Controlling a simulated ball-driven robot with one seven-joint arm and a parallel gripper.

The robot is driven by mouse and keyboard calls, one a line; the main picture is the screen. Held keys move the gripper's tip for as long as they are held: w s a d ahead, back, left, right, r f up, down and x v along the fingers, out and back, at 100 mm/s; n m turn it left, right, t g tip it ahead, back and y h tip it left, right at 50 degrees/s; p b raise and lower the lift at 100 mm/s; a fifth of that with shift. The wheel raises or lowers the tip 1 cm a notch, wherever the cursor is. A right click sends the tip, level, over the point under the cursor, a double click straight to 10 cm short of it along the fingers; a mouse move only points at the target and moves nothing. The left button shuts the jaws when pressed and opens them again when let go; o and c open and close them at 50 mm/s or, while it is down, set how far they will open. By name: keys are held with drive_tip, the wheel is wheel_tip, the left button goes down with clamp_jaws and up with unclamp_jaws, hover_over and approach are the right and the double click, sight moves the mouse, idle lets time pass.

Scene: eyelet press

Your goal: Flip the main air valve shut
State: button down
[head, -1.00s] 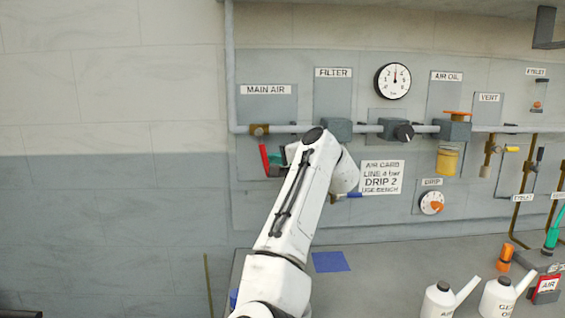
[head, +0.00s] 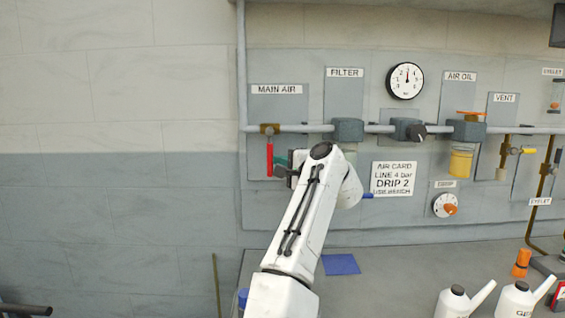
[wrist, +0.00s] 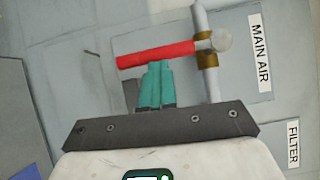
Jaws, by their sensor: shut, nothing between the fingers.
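The main air valve has a brass body (head: 269,129) on the grey pipe under the MAIN AIR label (head: 276,89). Its red handle (head: 269,160) hangs straight down, across the horizontal pipe. In the wrist view the red handle (wrist: 155,54) lies across the picture, square to the pipe (wrist: 212,85). My gripper (head: 281,162) is just right of the handle in the head view. In the wrist view its teal fingers (wrist: 157,66) are together and empty, with their tips right by the handle's side. I cannot tell whether they touch it.
White oil cans (head: 457,303) stand on the bench (head: 395,265). The wall left of the valve is clear.

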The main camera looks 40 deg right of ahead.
drive_tip(key=shift+a+f, duration=0.15)
drive_tip(key=shift+f, duration=0.05)
drive_tip(key=s+b, duration=0.2)
drive_tip(key=s, duration=0.8)
drive_tip(key=shift+s, duration=0.4)
drive_tip(key=shift+s, duration=0.1)
